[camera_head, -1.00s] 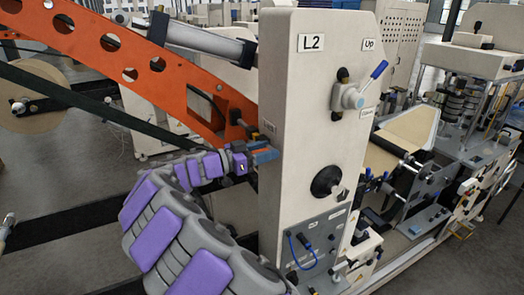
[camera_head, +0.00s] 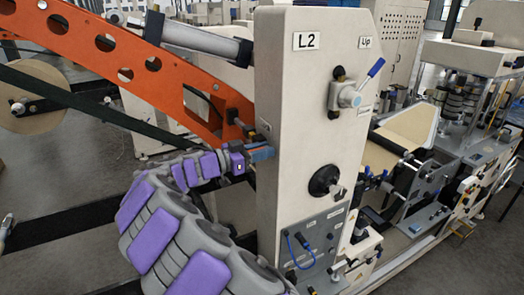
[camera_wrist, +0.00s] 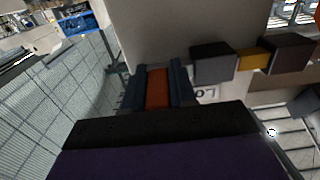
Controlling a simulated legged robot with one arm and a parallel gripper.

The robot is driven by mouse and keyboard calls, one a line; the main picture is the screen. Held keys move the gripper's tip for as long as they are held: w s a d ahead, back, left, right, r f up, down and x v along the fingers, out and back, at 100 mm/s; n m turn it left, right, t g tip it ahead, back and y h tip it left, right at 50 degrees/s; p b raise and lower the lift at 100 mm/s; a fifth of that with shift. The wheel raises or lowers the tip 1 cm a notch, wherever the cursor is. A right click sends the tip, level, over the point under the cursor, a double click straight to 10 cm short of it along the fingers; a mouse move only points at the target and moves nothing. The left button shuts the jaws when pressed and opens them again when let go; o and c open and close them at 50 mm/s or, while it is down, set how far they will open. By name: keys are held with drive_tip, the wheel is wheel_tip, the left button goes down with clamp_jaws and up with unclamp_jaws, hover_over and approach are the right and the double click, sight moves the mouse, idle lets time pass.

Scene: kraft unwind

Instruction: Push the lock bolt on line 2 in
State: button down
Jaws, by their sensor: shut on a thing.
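The line 2 post (camera_head: 300,120) is a tall pale panel marked L2. My gripper (camera_head: 262,153) is at its left edge, below a small label, with blue fingers pointing at the post. In the wrist view, my gripper (camera_wrist: 156,80) is shut on an orange piece (camera_wrist: 157,90), which I take for the lock bolt. It sits between the two dark fingers. Its far end and how deep it sits are hidden. An upside-down label (camera_wrist: 204,94) is just right of the fingers.
A lever with a blue handle (camera_head: 358,90) and a black knob (camera_head: 324,181) are on the post's front. An orange arm (camera_head: 130,58) slopes down to the post above my gripper. A dark and yellow block row (camera_wrist: 250,58) is right of the fingers.

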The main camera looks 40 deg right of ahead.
drive_tip(key=w, duration=0.1)
drive_tip(key=w+b, duration=0.1)
drive_tip(key=w, duration=0.2)
drive_tip(key=shift+d+r+b, duration=0.15)
drive_tip(key=shift+d+b, duration=0.15)
drive_tip(key=shift+d, duration=0.05)
drive_tip(key=shift+r, duration=0.1)
drive_tip(key=c, duration=1.2)
unclamp_jaws()
drive_tip(key=shift+w, duration=0.1)
drive_tip(key=shift+c, duration=0.2)
drive_tip(key=shift+o, duration=1.2)
drive_tip(key=shift+w+a+f, duration=0.15)
drive_tip(key=shift+w+f, duration=0.05)
drive_tip(key=shift+w, duration=0.1)
drive_tip(key=shift+s, duration=0.15)
